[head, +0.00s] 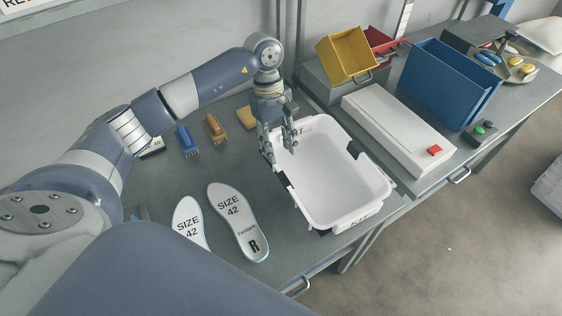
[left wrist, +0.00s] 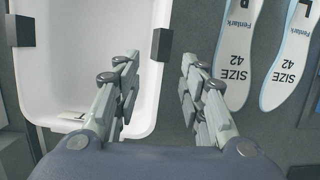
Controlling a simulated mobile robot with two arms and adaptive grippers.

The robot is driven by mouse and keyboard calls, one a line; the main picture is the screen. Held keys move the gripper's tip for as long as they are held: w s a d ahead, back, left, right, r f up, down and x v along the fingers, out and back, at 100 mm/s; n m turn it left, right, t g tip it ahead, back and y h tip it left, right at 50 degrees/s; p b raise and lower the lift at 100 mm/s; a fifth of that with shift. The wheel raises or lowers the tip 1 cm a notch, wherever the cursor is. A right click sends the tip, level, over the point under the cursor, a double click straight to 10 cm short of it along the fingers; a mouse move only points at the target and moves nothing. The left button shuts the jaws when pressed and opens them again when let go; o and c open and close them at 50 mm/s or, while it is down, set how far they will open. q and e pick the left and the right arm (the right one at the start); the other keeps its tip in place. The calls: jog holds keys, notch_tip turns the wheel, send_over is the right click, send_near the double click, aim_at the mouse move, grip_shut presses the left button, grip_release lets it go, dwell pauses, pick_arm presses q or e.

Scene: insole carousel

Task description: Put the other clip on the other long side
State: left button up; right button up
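A white tub (head: 345,195) stands on the grey table. One black clip (head: 282,179) sits on the rim of its left long side; the other black clip (head: 354,149) sits on the right long side. The left wrist view shows both, the near-side clip (left wrist: 161,44) and the opposite one (left wrist: 24,31). My left gripper (head: 280,147) is open and empty over the left long rim, just behind the left clip. In the left wrist view its fingers (left wrist: 157,68) are spread to either side of that rim, with the clip beyond the tips. My right gripper is out of view.
Two insoles (head: 238,220) marked size 42 lie left of the tub. Blue (head: 187,141) and brown (head: 215,129) brushes and a yellow block (head: 246,117) lie behind. A white box with a red button (head: 435,150) and a blue bin (head: 450,85) stand to the right.

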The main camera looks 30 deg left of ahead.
pick_arm(q)
jog(key=s+b+v, duration=0.1)
jog(key=v, duration=0.5)
jog(key=shift+w+r, duration=0.35)
jog(key=shift+w, duration=0.2)
